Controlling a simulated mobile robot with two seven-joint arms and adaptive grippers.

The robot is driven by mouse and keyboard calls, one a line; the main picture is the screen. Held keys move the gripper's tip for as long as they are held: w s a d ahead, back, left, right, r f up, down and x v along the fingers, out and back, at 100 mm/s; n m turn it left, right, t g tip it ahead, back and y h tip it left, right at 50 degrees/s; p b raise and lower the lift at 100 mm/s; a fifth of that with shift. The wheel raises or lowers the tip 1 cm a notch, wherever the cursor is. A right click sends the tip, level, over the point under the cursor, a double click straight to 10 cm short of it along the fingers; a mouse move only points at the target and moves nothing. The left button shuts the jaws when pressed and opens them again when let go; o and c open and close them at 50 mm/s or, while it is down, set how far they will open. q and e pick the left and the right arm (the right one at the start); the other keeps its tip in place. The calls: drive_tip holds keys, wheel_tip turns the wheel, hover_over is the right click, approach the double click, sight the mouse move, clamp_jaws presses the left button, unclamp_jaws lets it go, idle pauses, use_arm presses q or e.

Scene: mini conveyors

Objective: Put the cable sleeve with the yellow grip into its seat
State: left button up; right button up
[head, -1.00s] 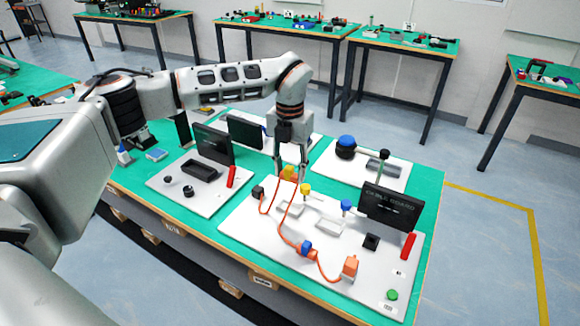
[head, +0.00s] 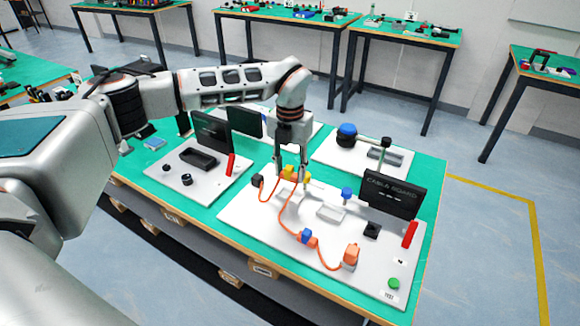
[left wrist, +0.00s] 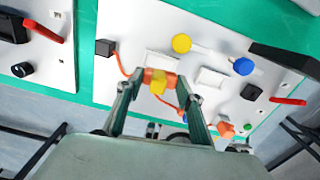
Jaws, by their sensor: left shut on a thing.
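The cable sleeve, orange with a yellow grip (head: 289,172), is held above the white cable board (head: 265,226). My left gripper (head: 292,175) is shut on it. In the left wrist view the orange sleeve and yellow grip (left wrist: 158,86) sit between the two fingertips (left wrist: 161,87). The orange cable runs from a black block (head: 257,181) to the sleeve. A pale seat (left wrist: 162,60) lies near the yellow-topped post (left wrist: 181,43), beyond the sleeve and apart from it. A second pale seat (head: 331,213) lies near the blue-topped post (head: 347,194). My right gripper is out of view.
A blue sleeve (head: 305,237) and an orange connector (head: 351,256) lie on the board along the cable. A dark sign (head: 392,194), a red bar (head: 411,234) and a green button (head: 394,283) stand at its right. Other boards (head: 214,193) flank it.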

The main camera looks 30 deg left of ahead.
sight(290, 181)
use_arm(q)
drive_tip(key=shift+f+b, duration=0.8)
drive_tip(key=shift+f, duration=1.5)
drive_tip(key=shift+p, duration=0.6)
drive_tip(key=shift+f+b, duration=0.35)
drive_tip(key=shift+f, duration=0.7)
drive_tip(key=o, duration=1.2)
drive_tip(key=shift+c, duration=0.2)
wheel_tip(290, 181, up, 12)
drive_tip(key=shift+f, duration=0.1)
